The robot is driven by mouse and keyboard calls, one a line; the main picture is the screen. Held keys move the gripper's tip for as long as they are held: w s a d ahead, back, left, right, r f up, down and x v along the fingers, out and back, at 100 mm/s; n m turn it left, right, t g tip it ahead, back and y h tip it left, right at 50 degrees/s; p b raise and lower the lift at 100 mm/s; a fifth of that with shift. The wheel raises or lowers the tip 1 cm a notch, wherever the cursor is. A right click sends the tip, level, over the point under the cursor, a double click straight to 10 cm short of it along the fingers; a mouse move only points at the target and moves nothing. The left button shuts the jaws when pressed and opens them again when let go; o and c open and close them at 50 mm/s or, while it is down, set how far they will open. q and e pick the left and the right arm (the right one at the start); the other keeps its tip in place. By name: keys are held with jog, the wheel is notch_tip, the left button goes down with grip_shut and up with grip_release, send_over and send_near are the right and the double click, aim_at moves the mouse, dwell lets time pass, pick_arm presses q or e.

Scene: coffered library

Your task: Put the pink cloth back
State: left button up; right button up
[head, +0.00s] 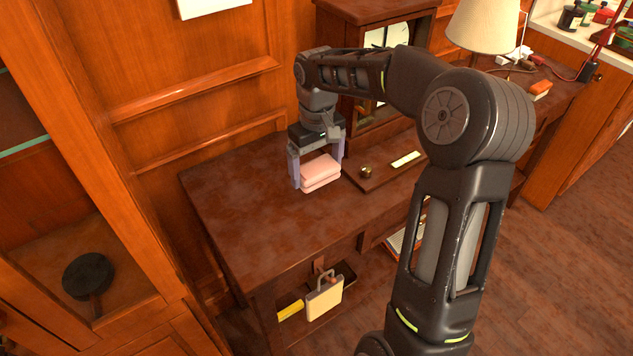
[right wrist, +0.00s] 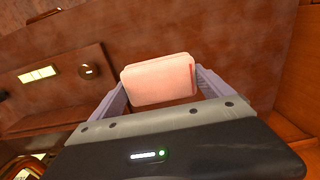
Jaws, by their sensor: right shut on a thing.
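The pink cloth (head: 320,172) is a folded, padded-looking stack at the top of the wooden desk (head: 235,205). My right gripper (head: 317,178) reaches down over it from above, with one finger on each side. In the right wrist view the cloth (right wrist: 158,80) sits between the two pale purple fingers (right wrist: 160,92), and the gripper is shut on it. The cloth is at or just above the desk top; I cannot tell whether it touches. My left gripper is not in view.
A wooden clock (head: 385,60) stands behind my right arm, with a plaque-bearing board (head: 385,170) right of the cloth. A lamp (head: 484,24) is farther right. A shelf below holds a yellowish bag (head: 325,298). The desk's left part is bare.

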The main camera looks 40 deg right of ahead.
aim_at(317, 193)
jog(key=shift+f, duration=2.45)
jog(key=shift+f, duration=0.1)
jog(key=o, duration=0.9)
notch_tip(317, 193, up, 12)
jog(key=shift+s+r, duration=0.1)
jog(key=shift+r, duration=0.05)
